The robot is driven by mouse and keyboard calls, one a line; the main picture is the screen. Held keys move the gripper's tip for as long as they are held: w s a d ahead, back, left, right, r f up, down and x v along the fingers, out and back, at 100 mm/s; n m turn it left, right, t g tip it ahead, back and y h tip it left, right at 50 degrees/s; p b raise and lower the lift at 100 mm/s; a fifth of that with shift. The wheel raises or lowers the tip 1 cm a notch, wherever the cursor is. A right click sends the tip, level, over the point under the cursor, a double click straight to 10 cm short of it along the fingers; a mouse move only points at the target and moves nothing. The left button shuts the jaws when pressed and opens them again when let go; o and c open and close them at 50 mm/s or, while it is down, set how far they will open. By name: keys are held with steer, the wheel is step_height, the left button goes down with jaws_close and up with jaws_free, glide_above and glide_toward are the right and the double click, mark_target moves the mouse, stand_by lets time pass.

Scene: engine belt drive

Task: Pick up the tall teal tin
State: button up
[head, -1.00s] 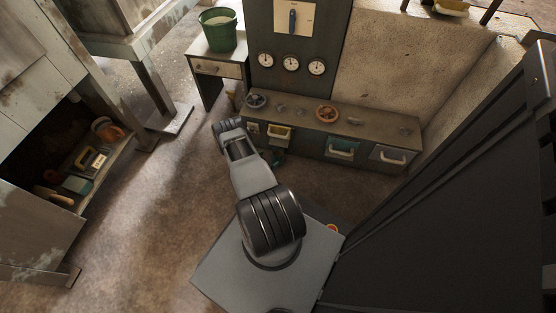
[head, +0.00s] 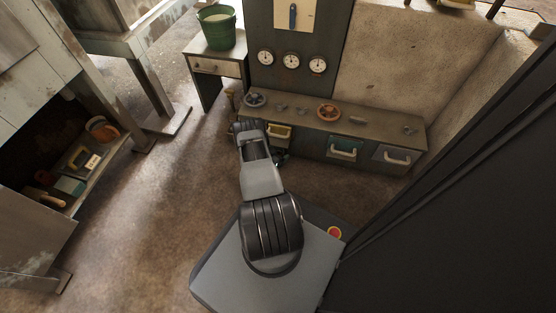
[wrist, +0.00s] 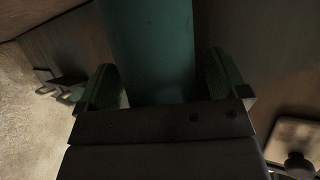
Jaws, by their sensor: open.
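The tall teal tin (wrist: 150,50) stands large in the wrist view, ahead of my gripper and between the lines of its two fingers. Its upper part runs out of the picture at the top, and its near part is hidden behind the dark gripper body. My gripper (wrist: 162,84) is open, with a green-padded finger on each side of the tin. In the head view my arm hides the tin, and I cannot make out the fingers there.
A low workbench (head: 375,122) with handwheels, drawers and handles runs along the back wall. A green bucket (head: 217,32) stands on a small table (head: 216,68). An open cabinet (head: 95,176) with several items is at left. The floor between is clear.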

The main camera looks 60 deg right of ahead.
steer(key=shift+c, duration=0.3)
steer(key=c, duration=1.1)
steer(key=shift+r, duration=0.15)
steer(key=shift+c, duration=0.7)
